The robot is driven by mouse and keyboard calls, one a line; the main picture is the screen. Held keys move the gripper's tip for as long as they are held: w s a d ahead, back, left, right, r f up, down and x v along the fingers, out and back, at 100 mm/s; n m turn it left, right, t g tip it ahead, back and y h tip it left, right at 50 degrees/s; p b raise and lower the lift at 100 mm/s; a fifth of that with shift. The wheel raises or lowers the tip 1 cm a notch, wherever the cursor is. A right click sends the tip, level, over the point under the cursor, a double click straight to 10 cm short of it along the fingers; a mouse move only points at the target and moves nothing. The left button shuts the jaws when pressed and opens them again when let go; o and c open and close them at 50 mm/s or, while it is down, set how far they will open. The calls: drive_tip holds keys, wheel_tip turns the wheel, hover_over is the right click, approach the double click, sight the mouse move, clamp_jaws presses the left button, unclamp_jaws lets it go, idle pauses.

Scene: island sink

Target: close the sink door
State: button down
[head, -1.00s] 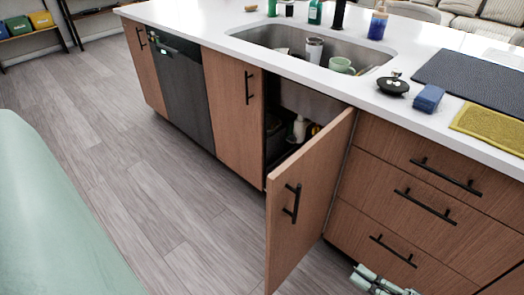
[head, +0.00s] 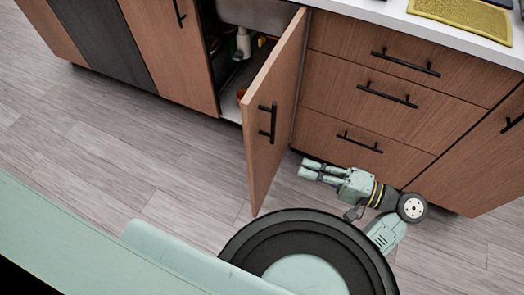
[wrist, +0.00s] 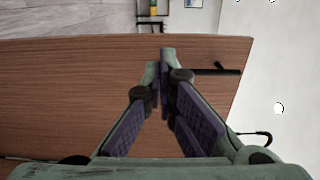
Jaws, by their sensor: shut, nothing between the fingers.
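The sink door (head: 282,110) is a brown wood panel with a black bar handle (head: 267,122). It stands swung well out from the cabinet, with the cabinet inside open to view. My gripper (head: 310,170) is low in front of the drawers, to the right of the door's outer side, pointing left towards it. In the wrist view my gripper (wrist: 166,62) is shut and empty, with its fingertips together. A brown wood panel (wrist: 60,95) fills much of that view behind the fingers, with a black bar handle (wrist: 215,71) right of the tips. I cannot tell whether the fingertips touch the panel.
Drawers (head: 385,90) with black handles stand right of the door. The open cabinet holds a white bottle (head: 243,43) and other items. A closed cabinet door (head: 170,50) and a dark dishwasher front (head: 100,45) are to the left. The floor (head: 120,150) at left is clear.

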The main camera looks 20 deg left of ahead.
sight(252, 149)
drive_tip(key=a+p, duration=0.1)
drive_tip(key=a, duration=1.1)
drive_tip(key=shift+a+p, duration=0.15)
drive_tip(key=shift+p, duration=0.25)
